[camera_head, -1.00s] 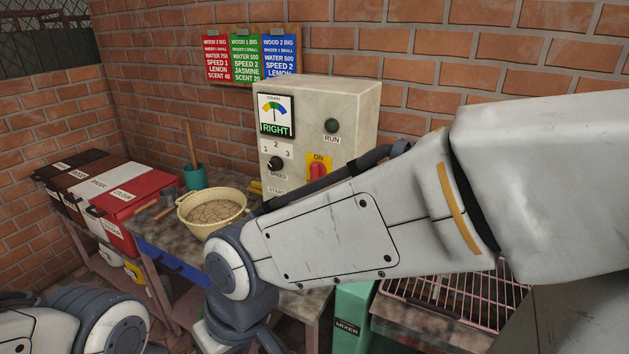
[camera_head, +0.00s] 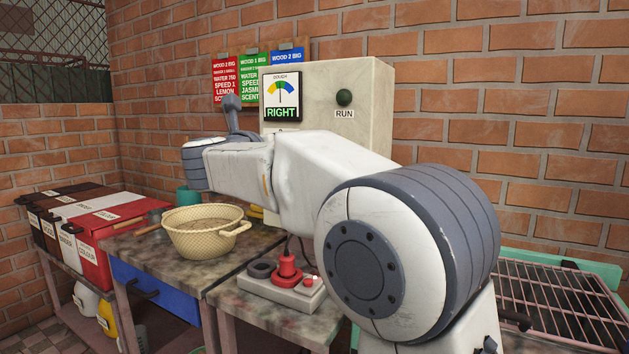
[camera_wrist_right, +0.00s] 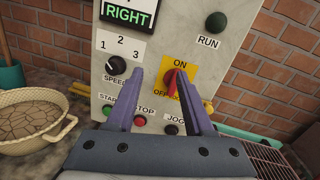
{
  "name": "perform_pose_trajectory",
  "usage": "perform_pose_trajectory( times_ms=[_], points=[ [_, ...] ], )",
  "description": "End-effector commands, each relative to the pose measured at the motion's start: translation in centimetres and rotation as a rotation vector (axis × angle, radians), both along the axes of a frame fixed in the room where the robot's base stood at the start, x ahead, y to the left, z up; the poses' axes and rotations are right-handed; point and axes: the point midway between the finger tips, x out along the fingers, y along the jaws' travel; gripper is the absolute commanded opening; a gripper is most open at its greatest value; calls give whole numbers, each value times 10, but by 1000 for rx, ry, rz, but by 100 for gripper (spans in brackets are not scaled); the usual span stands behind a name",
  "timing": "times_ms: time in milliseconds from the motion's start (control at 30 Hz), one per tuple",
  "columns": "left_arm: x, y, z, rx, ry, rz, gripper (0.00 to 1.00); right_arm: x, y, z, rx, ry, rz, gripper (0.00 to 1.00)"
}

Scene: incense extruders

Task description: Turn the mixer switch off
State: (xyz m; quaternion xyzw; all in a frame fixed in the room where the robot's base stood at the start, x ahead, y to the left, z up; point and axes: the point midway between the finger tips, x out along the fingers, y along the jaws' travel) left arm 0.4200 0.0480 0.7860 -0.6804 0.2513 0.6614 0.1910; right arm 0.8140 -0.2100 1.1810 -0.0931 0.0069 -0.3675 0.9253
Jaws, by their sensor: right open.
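The red rotary switch (camera_wrist_right: 172,79) sits on a yellow plate (camera_wrist_right: 183,66) marked ON at the top and OFF at the bottom, on the front of the mixer control box (camera_wrist_right: 178,20). The knob looks roughly upright, toward ON; its exact angle is partly hidden by my finger. My right gripper (camera_wrist_right: 165,78) is open, its two purple-grey fingers to either side of the knob in the picture; contact cannot be told. In the head view my right arm hides the switch and lower panel of the control box (camera_head: 375,115). My left gripper is not in view.
The dark green RUN lamp (camera_wrist_right: 216,22), black speed knob (camera_wrist_right: 116,65), red STOP button (camera_wrist_right: 140,120) and JOG button (camera_wrist_right: 171,129) surround the switch. A basin (camera_head: 202,238) stands on the table at left. A wire rack (camera_head: 560,305) is at right.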

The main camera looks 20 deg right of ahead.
Motion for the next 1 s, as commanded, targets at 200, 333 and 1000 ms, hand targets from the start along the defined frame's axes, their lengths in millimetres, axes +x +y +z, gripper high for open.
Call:
perform_pose_trajectory(
  times_ms=[200,333,1000],
  points=[
    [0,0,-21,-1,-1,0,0,-13,-31,-25,162,-93,-151,52],
    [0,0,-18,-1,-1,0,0,-6,-42,-24,166,-96,-160,52],
    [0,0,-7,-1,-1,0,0,50,-112,-24,162,-94,-153,52]
  ],
)
